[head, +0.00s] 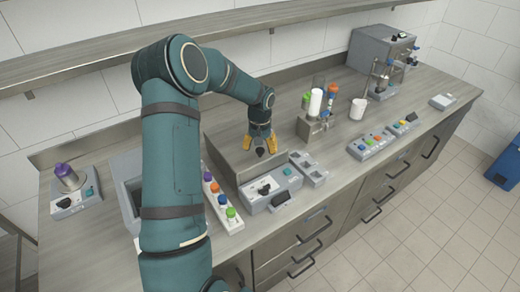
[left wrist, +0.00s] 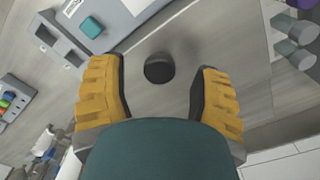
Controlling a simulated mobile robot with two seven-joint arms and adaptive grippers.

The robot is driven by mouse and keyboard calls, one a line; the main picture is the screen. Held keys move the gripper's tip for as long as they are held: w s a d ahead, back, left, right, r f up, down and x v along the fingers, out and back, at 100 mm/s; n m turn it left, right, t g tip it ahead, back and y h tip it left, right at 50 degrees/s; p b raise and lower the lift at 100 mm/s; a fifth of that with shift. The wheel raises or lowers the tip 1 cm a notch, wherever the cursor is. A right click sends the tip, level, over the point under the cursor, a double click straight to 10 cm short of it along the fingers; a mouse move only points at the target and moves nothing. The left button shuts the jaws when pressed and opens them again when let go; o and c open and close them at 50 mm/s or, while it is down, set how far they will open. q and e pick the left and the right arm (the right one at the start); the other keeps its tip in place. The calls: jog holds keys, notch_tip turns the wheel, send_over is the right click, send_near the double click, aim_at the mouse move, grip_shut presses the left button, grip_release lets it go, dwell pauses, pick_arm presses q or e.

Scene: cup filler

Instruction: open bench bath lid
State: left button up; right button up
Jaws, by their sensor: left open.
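The bench bath (head: 270,191) is a grey box on the counter, with a front panel bearing a teal button and a dark dial. Its flat metal lid (head: 224,139) lies closed on top and also shows in the left wrist view (left wrist: 215,45). A round black knob (left wrist: 159,68) stands on the lid. My left gripper (head: 260,147) points down over the lid. In the left wrist view its yellow-and-black fingers (left wrist: 162,82) are open, one on each side of the knob, with gaps between. Contact with the lid cannot be told.
A rack of coloured caps (head: 222,198) stands left of the bath. A grey tray (head: 309,168) lies right of it, near a bottle stand (head: 312,127). A white cup (head: 358,108) and a button panel (head: 371,143) are farther right. A wall shelf (head: 120,52) runs above.

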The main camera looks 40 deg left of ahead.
pick_arm(q)
jog(key=shift+f, duration=0.6)
